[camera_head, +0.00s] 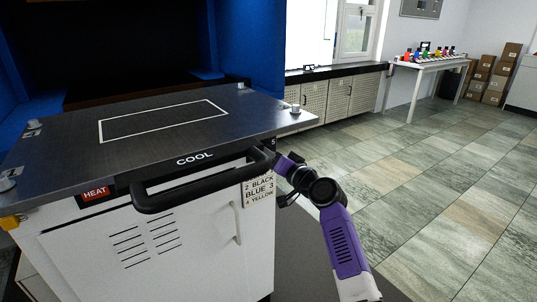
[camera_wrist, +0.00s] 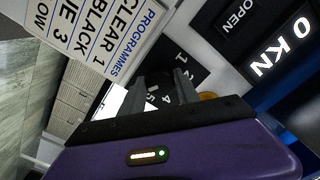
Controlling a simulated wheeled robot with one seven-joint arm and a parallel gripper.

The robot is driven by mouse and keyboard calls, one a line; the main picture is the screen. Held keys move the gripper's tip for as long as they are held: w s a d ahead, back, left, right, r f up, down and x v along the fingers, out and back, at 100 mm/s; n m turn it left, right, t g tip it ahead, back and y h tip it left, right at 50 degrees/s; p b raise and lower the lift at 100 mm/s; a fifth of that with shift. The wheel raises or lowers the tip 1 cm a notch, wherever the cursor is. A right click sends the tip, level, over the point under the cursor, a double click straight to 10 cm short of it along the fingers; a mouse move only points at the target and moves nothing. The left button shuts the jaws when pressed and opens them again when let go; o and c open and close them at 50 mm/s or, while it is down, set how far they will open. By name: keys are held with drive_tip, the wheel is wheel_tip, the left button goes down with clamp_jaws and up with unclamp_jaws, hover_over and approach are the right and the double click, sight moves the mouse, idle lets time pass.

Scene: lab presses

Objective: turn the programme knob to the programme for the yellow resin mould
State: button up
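The programme card (camera_wrist: 95,35) is white and lists CLEAR 1, BLACK, BLUE 3 and a partly cut-off last line. In the head view the card (camera_head: 258,190) also reads 2 BLACK and 4 YELLOW. The programme knob (camera_wrist: 152,88) is dark and sits on a black dial plate (camera_wrist: 190,66) with white numerals, 1, 2, 4 and 5 among them. My gripper (camera_wrist: 160,90) has its fingers apart, one on each side of the knob; contact is unclear. The knob's pointer is not readable. In the head view my gripper (camera_head: 283,166) is at the press's right front corner.
A black bar handle (camera_head: 200,190) juts out from the press front, left of my gripper. An OPEN label (camera_wrist: 235,17) and a 0 KN display (camera_wrist: 283,45) are near the dial. Floor at right is clear.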

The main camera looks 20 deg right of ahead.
drive_tip(key=o, duration=0.3)
drive_tip(key=shift+p+v, duration=0.45)
drive_tip(key=shift+v, duration=3.5)
